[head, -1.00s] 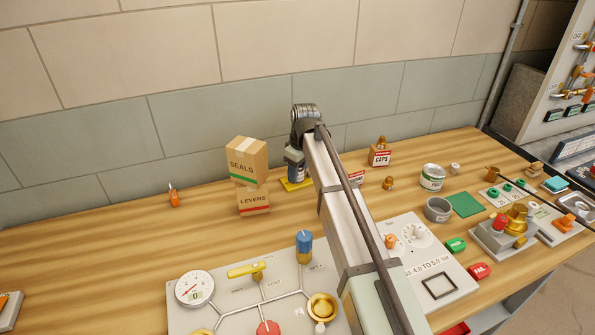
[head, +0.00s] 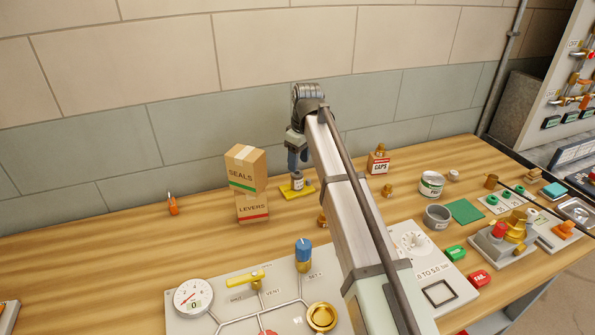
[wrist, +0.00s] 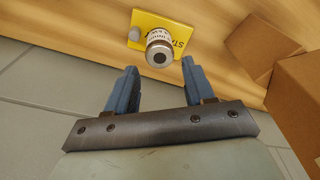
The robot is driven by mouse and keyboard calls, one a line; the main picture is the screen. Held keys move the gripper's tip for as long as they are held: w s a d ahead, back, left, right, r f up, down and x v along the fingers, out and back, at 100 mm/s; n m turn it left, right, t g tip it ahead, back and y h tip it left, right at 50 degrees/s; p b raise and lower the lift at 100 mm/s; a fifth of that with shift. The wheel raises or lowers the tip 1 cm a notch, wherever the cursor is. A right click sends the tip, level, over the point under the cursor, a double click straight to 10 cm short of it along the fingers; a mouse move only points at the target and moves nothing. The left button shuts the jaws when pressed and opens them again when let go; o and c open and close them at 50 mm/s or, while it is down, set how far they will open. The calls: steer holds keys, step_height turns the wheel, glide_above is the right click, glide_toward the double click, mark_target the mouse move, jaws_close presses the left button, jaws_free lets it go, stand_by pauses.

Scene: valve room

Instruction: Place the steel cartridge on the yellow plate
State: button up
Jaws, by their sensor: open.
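The steel cartridge (head: 297,182) stands on the yellow plate (head: 291,195) near the wall, beside the stacked boxes. In the wrist view the cartridge (wrist: 159,52) shows its round dark-centred end and marked band, with the yellow plate (wrist: 178,33) behind it. A small grey knob (wrist: 134,34) sits at the plate's corner. My gripper (wrist: 160,67) is open, its blue fingers apart and empty, and the cartridge lies just beyond the fingertips, clear of them. In the head view my gripper (head: 298,160) is above the cartridge.
Boxes marked SEALS (head: 245,167) and LEVERS (head: 252,206) are stacked just left of the plate. A CAPS box (head: 378,163) stands to the right. A valve panel (head: 240,315) fills the front.

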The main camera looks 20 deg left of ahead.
mark_target(300, 174)
steer(key=shift+d+r, duration=0.15)
steer(key=shift+r, duration=0.85)
steer(key=shift+d+r, duration=0.1)
steer(key=shift+r, duration=0.85)
